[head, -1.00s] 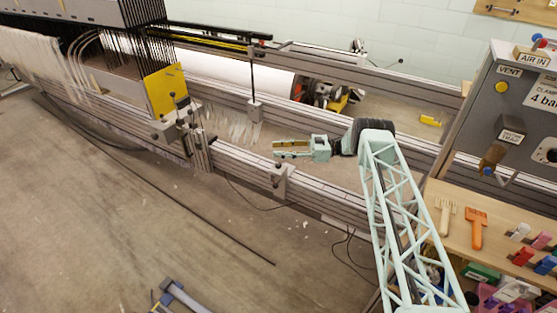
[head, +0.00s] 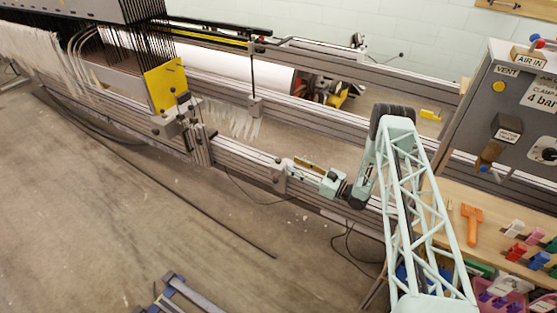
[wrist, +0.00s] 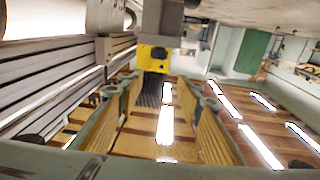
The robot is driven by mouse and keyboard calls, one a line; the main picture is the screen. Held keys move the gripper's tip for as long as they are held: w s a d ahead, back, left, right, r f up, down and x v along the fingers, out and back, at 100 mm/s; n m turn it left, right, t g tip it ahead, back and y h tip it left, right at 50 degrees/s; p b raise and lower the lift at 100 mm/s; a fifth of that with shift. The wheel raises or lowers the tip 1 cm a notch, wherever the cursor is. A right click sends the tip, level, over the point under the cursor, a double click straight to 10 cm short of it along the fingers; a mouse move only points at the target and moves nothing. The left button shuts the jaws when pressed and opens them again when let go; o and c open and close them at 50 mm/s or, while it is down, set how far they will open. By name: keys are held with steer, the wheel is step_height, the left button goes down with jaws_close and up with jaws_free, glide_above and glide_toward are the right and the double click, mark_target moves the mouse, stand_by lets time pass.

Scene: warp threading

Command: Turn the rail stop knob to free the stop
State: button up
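The rail stop is a small grey block (head: 280,174) on the front rail in the head view. Its dark knob (head: 278,161) is small there, and I cannot read its turn. My gripper (head: 296,164) is just right of the stop, fingers pointing left along the rail; contact with the knob cannot be told. In the wrist view my gripper (wrist: 160,95) is open, with its two tan-padded fingers well apart and nothing gripped between them. A grey block (wrist: 166,18) shows ahead of the fingertips at the top; I cannot tell whether it is the stop.
A yellow plate (head: 165,88) and a clamp bracket (head: 197,145) stand on the rail further left. Open floor (head: 180,240) lies in front.

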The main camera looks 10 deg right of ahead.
mark_target(278, 160)
steer(key=shift+s+d+f+m+t+h, duration=0.15)
steer(key=shift+s+d+f+m+h, duration=0.15)
steer(key=shift+s, duration=0.25)
steer(key=shift+s+d+f+m+t+h, duration=0.15)
steer(key=shift+s+d+f+t+h, duration=0.1)
steer(key=shift+s+f+h, duration=0.25)
steer(key=shift+s+d+f+m+t+h, duration=0.1)
steer(key=shift+s+d+f+m+h, duration=0.2)
steer(key=shift+s, duration=0.25)
steer(key=shift+w+a, duration=0.15)
steer(key=shift+w, duration=0.05)
steer(key=shift+b+x, duration=1.35)
steer(key=shift+x, duration=5.35)
steer(key=c, duration=0.9)
